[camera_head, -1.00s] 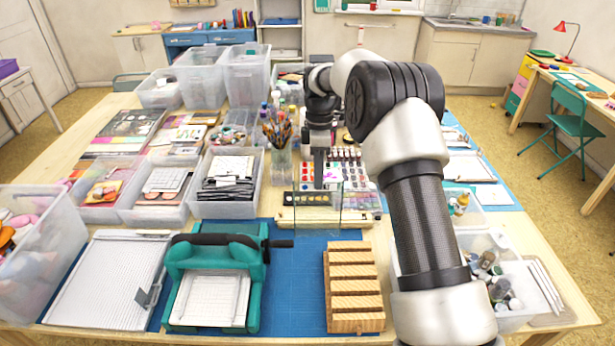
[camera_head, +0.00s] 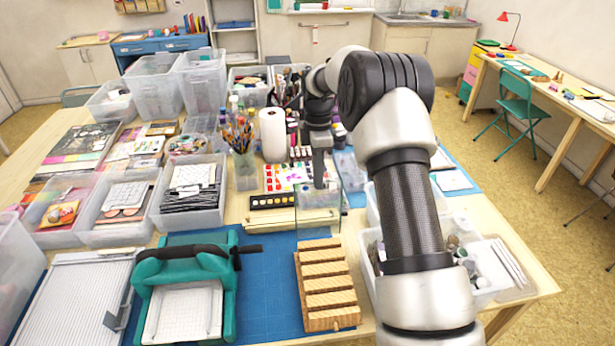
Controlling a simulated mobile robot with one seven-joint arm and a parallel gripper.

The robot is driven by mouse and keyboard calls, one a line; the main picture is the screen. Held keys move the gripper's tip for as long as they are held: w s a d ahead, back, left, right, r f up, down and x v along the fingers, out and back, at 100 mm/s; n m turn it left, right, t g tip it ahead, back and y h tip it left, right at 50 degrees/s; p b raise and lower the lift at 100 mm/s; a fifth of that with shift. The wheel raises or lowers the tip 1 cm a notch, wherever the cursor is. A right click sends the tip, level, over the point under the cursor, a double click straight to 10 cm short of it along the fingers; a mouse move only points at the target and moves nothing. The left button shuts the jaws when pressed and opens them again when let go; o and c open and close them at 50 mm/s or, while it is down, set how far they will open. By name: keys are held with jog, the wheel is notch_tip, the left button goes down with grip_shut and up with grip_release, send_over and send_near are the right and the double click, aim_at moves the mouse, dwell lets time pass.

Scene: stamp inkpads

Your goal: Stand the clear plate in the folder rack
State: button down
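The clear plate (camera_head: 308,222) is a see-through, upright sheet hanging below my gripper (camera_head: 319,183). My gripper points down and appears shut on the plate's upper edge; the fingertips are small and partly hard to make out. The folder rack (camera_head: 326,284) is a light wooden block with several crosswise slots, standing on the blue mat at the front. The plate is behind the rack in the picture, apart from its slots. The plate's lower edge is faint against the table.
A teal die-cutting machine (camera_head: 187,285) with a black handle stands left of the rack. A clear bin of jars (camera_head: 480,302) is on the right, partly behind my arm. A paint set (camera_head: 272,201), brush jar (camera_head: 243,170) and paper roll (camera_head: 273,135) stand behind. Blue mat (camera_head: 268,300) between machine and rack is bare.

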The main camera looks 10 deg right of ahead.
aim_at(321, 204)
jog(key=shift+d+f, duration=0.25)
jog(key=shift+d, duration=0.15)
jog(key=shift+s+f+b, duration=0.25)
jog(key=shift+f+b, duration=0.7)
jog(key=shift+f, duration=0.65)
jog(key=shift+s+f+b, duration=0.25)
jog(key=shift+f+b, duration=0.65)
jog(key=shift+f, duration=0.7)
jog(key=shift+s+f+b, duration=0.25)
jog(key=shift+f+b, duration=0.7)
jog(key=shift+f, duration=0.65)
jog(key=shift+a, duration=0.1)
jog(key=c, duration=1.9)
grip_release()
jog(key=shift+w+r+p, duration=0.2)
jog(key=shift+r+p, duration=0.65)
jog(key=shift+r, duration=0.4)
jog(key=shift+w+r+p, duration=0.15)
jog(key=shift+r+p, duration=0.7)
jog(key=shift+r, duration=0.4)
